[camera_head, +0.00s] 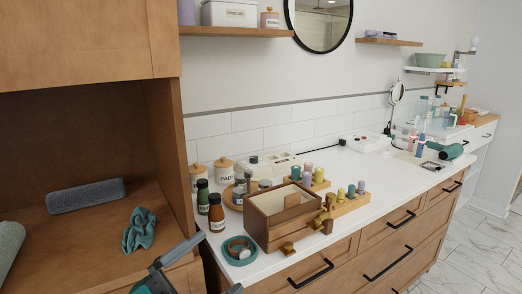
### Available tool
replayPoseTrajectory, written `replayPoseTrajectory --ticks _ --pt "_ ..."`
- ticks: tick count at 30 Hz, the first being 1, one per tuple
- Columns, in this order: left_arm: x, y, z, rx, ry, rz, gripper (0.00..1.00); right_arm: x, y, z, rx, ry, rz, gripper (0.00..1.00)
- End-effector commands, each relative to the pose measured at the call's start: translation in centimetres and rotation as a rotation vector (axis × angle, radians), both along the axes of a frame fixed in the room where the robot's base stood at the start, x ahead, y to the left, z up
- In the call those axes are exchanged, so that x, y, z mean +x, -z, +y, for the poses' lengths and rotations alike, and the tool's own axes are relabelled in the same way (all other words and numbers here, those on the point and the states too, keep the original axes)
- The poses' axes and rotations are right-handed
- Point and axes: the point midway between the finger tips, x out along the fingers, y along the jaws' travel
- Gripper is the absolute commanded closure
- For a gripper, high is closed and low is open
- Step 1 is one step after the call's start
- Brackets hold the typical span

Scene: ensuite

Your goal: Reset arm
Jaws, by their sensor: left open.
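My left gripper (219,263) shows at the bottom of the head view, left of the middle. It is open, with its fingers spread and nothing between them. One finger reaches up toward the left front corner of the white counter (410,180); the other is mostly cut off by the bottom edge. My right gripper is not in view.
A wooden box (277,235) stands at the counter's front, beside a teal ring-shaped item (239,250) and dark bottles (216,212). A wooden cabinet niche at left holds a teal cloth (139,230) and a grey roll (86,195). Marble-look floor (480,230) is clear at right.

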Motion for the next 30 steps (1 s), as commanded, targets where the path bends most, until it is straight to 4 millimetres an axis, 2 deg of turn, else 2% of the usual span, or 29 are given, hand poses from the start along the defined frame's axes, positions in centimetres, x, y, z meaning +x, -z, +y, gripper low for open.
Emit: replayPoseTrajectory --ticks 3,5,6,9,13,15,19,30 --pt "1.2 6.4 3.8 -0.184 -0.265 0.334 0.03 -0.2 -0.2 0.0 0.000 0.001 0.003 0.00" --pt "0.8 10.5 5.7 -0.243 -0.391 0.513 0.03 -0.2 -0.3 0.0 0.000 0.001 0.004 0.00" --pt "0.0 13.3 6.7 -0.271 -0.463 0.628 0.03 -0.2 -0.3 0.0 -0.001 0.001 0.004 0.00" --pt "-2.8 19.5 8.5 -0.311 -0.602 0.881 0.03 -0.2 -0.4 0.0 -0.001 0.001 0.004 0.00" --pt "-7.0 25.2 9.5 -0.330 -0.708 1.133 0.03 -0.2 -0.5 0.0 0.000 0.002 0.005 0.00" --pt "-8.7 27.0 9.6 -0.335 -0.738 1.221 0.03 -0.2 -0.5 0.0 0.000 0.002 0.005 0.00" --pt "-10.5 28.7 9.6 -0.338 -0.764 1.307 0.03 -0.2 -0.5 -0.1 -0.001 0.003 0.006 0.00" --pt "-10.7 28.9 9.6 -0.338 -0.767 1.315 0.03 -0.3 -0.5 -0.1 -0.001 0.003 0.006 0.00"
